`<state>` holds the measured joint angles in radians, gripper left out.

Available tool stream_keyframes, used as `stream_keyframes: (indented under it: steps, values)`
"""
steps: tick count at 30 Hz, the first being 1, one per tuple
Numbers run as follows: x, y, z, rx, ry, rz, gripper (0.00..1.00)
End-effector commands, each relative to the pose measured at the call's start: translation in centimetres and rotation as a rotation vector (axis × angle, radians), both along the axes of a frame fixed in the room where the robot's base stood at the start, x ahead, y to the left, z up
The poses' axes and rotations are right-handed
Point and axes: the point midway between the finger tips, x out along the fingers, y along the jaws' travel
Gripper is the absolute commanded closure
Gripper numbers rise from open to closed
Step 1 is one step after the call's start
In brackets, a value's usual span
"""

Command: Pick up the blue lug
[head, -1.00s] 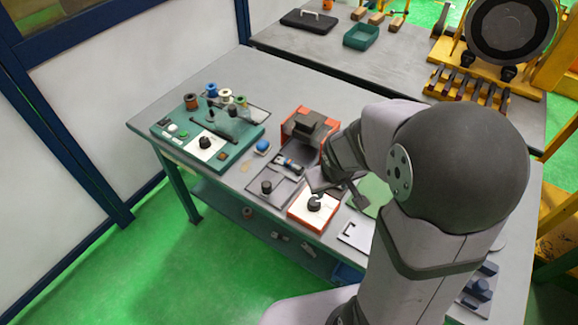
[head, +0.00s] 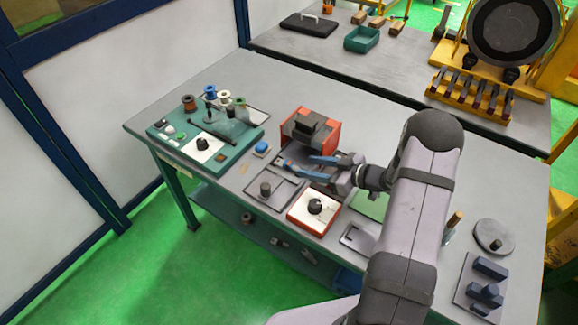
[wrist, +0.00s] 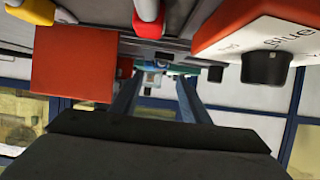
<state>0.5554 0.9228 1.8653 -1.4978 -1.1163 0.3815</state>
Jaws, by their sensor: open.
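My gripper (head: 298,161) is open, with its two blue fingers low over the table, in front of the orange-and-black device (head: 311,130). Its fingers also show in the wrist view (wrist: 158,82), apart. I cannot pick out the blue lug for sure. The small parts in the dark tray beside the device are mostly hidden by the fingers in the head view. A small block with a blue top (head: 261,149) stands left of the fingertips. A small blue and white shape (wrist: 152,78) shows between the fingertips in the wrist view, too small to name.
A teal winding station (head: 225,150) with spools stands at the left. A red block (wrist: 83,85) is close beside the fingers.

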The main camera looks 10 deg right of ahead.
Motion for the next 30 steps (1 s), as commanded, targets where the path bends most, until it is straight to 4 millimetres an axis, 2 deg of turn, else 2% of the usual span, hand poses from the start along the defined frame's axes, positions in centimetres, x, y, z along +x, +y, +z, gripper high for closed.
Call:
stream_keyframes:
  steps: [5, 12, 20, 30]
  values:
    - [-0.1, 0.0, -0.1, 0.009, -0.004, 0.007, 0.58]
    - [1.1, 1.2, -0.7, 0.008, -0.003, 0.006, 0.58]
    - [1.5, 1.7, -1.0, 0.008, -0.002, 0.006, 0.58]
    - [3.8, 4.1, -2.4, 0.006, -0.002, 0.006, 0.58]
